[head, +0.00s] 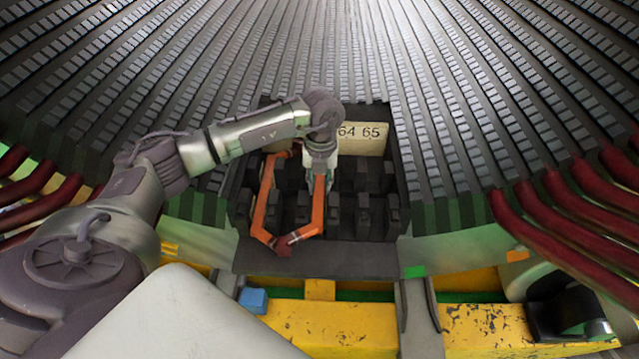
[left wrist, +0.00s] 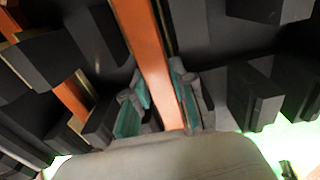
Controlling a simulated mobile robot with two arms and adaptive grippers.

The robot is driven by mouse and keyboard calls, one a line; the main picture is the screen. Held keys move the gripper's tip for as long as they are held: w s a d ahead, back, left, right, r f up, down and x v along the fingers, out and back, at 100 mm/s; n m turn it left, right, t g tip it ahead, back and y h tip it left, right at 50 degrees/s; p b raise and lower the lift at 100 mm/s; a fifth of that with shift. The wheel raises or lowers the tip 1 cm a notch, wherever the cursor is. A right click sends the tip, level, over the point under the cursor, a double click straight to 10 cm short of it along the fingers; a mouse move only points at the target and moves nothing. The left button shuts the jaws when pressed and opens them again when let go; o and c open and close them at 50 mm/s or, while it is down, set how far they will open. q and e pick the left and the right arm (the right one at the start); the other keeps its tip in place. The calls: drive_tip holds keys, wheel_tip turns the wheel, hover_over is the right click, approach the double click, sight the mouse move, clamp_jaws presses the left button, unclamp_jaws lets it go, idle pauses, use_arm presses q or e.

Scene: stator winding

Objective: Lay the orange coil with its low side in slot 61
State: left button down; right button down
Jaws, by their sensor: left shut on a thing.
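The orange coil (head: 318,207) is a narrow loop over the dark slotted block in the middle of the head view. Its two long sides run away from me, and its near end comes to a dark red tip. My left gripper (head: 321,168) is over its right side. In the left wrist view, the teal-padded fingers (left wrist: 160,108) stand on both sides of an orange bar of the coil (left wrist: 148,50), shut on it. My arm hides part of the far end. No label for slot 61 can be read. My right gripper is not in view.
A pale plate (head: 362,139) reading "64 65" stands behind the slots. Dark blocks (head: 366,212) rise between the slots. Dark red coil ends (head: 565,225) stick out at both sides. A yellow beam (head: 340,325) with a blue block (head: 253,300) lies in front.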

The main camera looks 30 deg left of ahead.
use_arm(q)
drive_tip(key=shift+f, duration=0.15)
drive_tip(key=c, duration=0.9)
unclamp_jaws()
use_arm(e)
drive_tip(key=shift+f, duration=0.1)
use_arm(q)
drive_tip(key=shift+r+p, duration=0.4)
drive_tip(key=shift+r, duration=0.25)
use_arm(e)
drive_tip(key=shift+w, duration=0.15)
use_arm(q)
drive_tip(key=shift+r+p, duration=0.1)
drive_tip(key=shift+p, duration=0.2)
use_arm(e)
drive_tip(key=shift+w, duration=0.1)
